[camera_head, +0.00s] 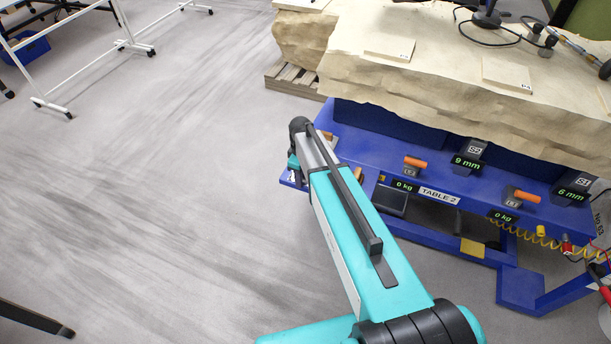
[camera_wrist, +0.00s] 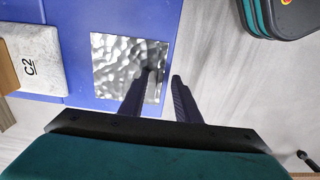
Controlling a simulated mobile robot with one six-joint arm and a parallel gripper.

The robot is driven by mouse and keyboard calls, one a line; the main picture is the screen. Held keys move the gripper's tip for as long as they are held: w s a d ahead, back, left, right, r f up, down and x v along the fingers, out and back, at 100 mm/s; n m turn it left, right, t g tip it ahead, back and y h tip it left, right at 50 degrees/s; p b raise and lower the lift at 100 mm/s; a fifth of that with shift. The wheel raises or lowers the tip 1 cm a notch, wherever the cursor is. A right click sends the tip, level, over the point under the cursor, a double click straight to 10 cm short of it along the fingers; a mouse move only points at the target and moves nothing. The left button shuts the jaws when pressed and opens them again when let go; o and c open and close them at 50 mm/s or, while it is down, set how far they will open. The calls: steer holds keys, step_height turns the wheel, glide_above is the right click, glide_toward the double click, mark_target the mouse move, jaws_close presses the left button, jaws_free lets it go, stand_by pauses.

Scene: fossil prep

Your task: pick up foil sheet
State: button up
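The foil sheet (camera_wrist: 118,62) is a crinkled silver square lying flat on a blue surface, close to that surface's right edge in the wrist view. My gripper (camera_wrist: 163,74) is open and empty. Its left finger overlaps the foil's right part in the picture, and its right finger shows just past the blue edge, against the floor. I cannot tell how far the fingers are above the foil or whether they touch it. In the head view my arm reaches to the left end of the blue table, and I cannot make out the foil there.
A pale block marked C2 (camera_wrist: 32,66) sits left of the foil. The blue table (camera_head: 446,216) labelled TABLE 2 carries a large rock slab (camera_head: 440,95). A dark teal-edged object (camera_wrist: 282,18) lies at the wrist view's upper right.

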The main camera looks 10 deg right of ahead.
steer(key=shift+c, duration=0.2)
jaws_close()
steer(key=shift+r, duration=0.15)
stand_by(0.4)
steer(key=shift+r+b, duration=0.45)
steer(key=shift+r, duration=0.4)
steer(key=shift+s+r+b, duration=0.3)
steer(key=shift+r, duration=0.45)
steer(key=s+r, duration=0.1)
steer(key=s, duration=1.4)
steer(key=shift+s+r+b, duration=0.2)
steer(key=shift+r+b, duration=0.1)
